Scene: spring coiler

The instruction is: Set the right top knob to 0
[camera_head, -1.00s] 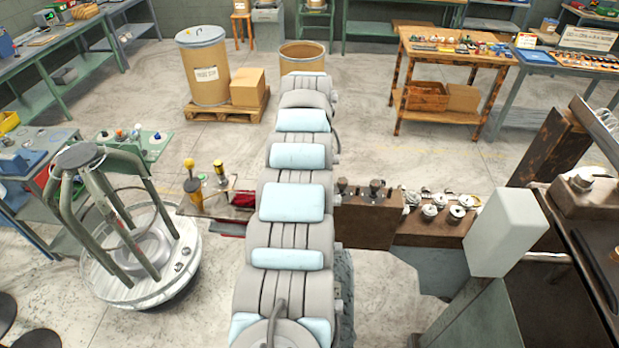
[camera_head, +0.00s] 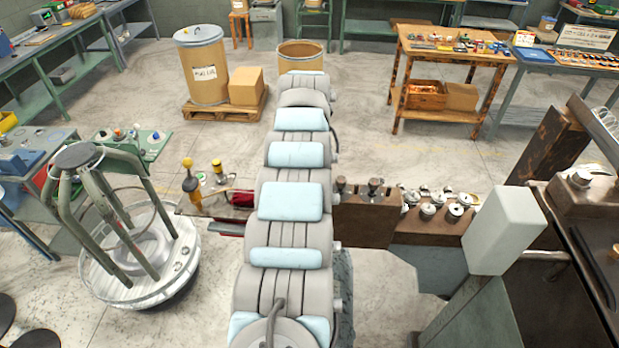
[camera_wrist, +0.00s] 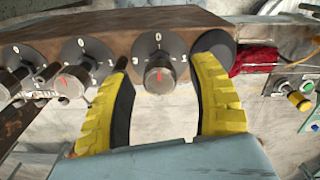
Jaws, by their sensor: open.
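In the wrist view, a round metal knob (camera_wrist: 159,78) with a red mark stands on a black dial plate with a 0 at its top. It is the rightmost clearly visible knob on the brown panel (camera_wrist: 110,25). The red mark appears close to the 0 direction; its exact setting is hard to read. My gripper (camera_wrist: 168,60) is open, its yellow fingers on either side of this knob with gaps to both. In the head view my arm hides the gripper and this knob.
A red cloth-like item (camera_wrist: 258,60) and several buttons (camera_wrist: 298,100) lie to the right. In the head view, brown blocks (camera_head: 365,222) stand beside my arm.

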